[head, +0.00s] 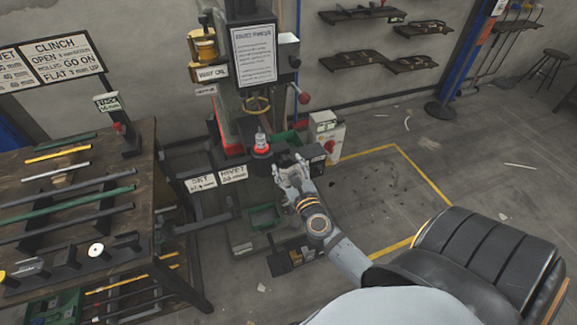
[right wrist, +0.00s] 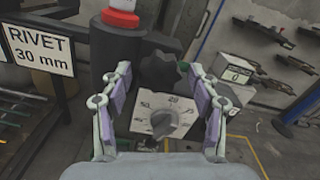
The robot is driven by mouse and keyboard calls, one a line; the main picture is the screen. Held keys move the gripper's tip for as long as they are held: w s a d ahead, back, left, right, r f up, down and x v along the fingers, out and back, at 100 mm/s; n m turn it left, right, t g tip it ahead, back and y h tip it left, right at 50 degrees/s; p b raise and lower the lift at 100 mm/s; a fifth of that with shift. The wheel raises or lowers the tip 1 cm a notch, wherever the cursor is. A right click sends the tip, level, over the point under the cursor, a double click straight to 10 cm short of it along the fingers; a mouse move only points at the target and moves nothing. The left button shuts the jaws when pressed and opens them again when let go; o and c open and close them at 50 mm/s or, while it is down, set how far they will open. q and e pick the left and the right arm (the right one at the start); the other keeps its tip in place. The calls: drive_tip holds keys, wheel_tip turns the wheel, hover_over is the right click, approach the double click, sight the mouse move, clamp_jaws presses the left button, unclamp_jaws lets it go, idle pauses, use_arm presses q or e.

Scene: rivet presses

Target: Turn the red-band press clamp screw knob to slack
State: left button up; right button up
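The press (head: 245,95) stands against the wall, with a red band (head: 261,151) low at its front. In the right wrist view the red band (right wrist: 120,18) circles a dark cylinder. A black lobed knob (right wrist: 160,72) sits right of that cylinder, beyond a pale dial plate with a grey pointer knob (right wrist: 167,122). I cannot tell which knob is the clamp screw. My right gripper (head: 284,168) is beside the press front. In the wrist view its fingers (right wrist: 158,76) are open and spread either side of the black knob, with no clear contact. My left gripper is not in view.
A "RIVET 30 mm" sign (right wrist: 39,48) stands left of the gripper. A grey control box (head: 327,130) stands right of the press. A workbench (head: 70,215) with several bars is at left. Floor beyond the yellow line is mostly clear.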

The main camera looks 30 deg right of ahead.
drive_tip(key=c, duration=1.1)
